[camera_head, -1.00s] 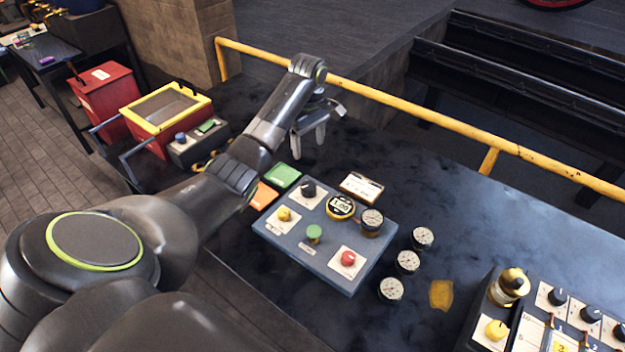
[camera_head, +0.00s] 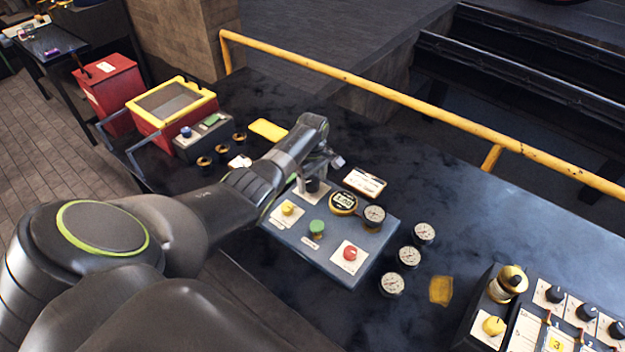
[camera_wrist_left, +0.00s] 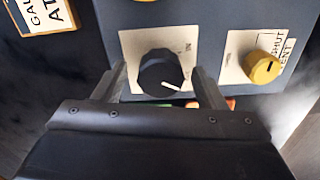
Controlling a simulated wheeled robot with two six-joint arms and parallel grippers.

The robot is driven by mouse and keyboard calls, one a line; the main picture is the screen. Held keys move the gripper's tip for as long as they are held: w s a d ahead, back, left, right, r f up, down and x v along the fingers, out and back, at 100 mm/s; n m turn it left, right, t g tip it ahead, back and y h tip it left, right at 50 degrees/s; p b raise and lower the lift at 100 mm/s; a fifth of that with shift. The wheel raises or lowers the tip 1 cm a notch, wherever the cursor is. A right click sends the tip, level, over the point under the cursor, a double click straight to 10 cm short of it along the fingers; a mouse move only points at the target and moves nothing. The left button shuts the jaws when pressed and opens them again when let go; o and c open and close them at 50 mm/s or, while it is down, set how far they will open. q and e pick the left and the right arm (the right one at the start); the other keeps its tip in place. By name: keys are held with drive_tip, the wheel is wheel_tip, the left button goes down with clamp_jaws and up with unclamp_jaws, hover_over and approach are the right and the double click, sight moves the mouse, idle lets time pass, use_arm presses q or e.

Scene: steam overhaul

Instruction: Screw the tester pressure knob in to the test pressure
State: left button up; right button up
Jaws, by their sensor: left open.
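The tester is a blue-grey box (camera_head: 335,262) in the middle of the bench. Its black knob (camera_head: 313,185) sits on a pale plate at the box's far left corner, partly covered by my left gripper. In the left wrist view the black knob (camera_wrist_left: 160,73) shows a white pointer line toward the lower right and an "IN" label beside it. My left gripper (camera_head: 312,179) is open over it. In the wrist view its fingers (camera_wrist_left: 161,85) are on either side of the knob; contact cannot be told. My right gripper is not in view.
The box also carries a yellow knob (camera_head: 288,208), a green button (camera_head: 317,228), a red button (camera_head: 350,253), a round display (camera_head: 343,202) and a gauge (camera_head: 374,215). Loose gauges (camera_head: 409,257) stand to the right. A yellow rail (camera_head: 400,97) runs along the back.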

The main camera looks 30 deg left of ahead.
use_arm(q)
drive_tip(key=shift+c, duration=0.4)
drive_tip(key=shift+c, duration=1.1)
drive_tip(key=c, duration=0.7)
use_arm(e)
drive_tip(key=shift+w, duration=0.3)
use_arm(q)
drive_tip(key=shift+m, duration=0.4)
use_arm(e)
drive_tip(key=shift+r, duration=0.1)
